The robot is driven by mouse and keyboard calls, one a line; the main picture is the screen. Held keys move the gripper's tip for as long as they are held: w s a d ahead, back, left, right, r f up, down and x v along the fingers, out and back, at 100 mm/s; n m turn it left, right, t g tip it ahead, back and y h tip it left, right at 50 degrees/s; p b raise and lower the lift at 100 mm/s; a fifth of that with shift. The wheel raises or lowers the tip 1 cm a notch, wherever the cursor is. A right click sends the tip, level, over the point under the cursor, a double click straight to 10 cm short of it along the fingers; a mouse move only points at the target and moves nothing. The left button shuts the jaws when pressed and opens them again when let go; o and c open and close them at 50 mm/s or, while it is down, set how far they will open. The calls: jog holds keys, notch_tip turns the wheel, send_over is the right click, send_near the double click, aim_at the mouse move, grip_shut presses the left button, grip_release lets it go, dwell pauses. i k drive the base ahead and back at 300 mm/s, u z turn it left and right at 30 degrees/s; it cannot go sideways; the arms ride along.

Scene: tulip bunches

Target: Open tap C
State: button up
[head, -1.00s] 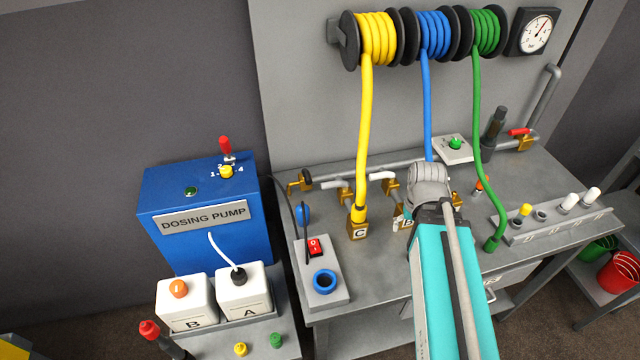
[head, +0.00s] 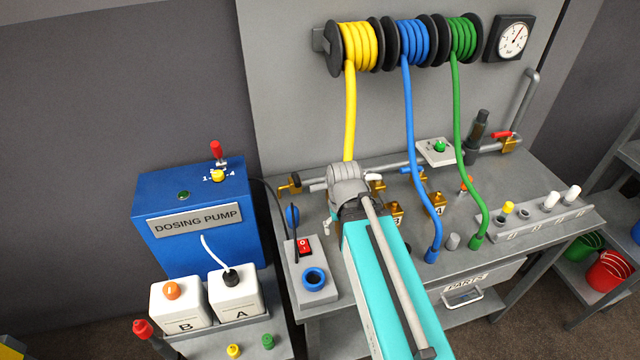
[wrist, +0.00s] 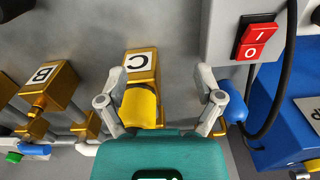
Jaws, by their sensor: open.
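Tap C's brass block, marked C (wrist: 138,62), shows in the wrist view with the yellow hose's end (wrist: 140,106) at it. My gripper (wrist: 160,90) is open, its fingers on either side of the yellow hose end; I cannot tell if they touch it. In the head view my gripper (head: 347,185) hides block C and the lower end of the yellow hose (head: 350,110). In the wrist view my gripper's body covers the area below the hose end.
Block B (head: 395,213) and block A (head: 437,203) stand to the right. The blue hose (head: 410,120) and green hose (head: 458,120) hang further right. A red-switch box (head: 318,288) stands close at the left front, beside the blue dosing pump (head: 165,240).

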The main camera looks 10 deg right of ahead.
aim_at(317, 187)
jog(key=k, duration=1.3)
jog(key=z, duration=0.3)
jog(key=i, duration=0.9)
jog(key=u, duration=0.4)
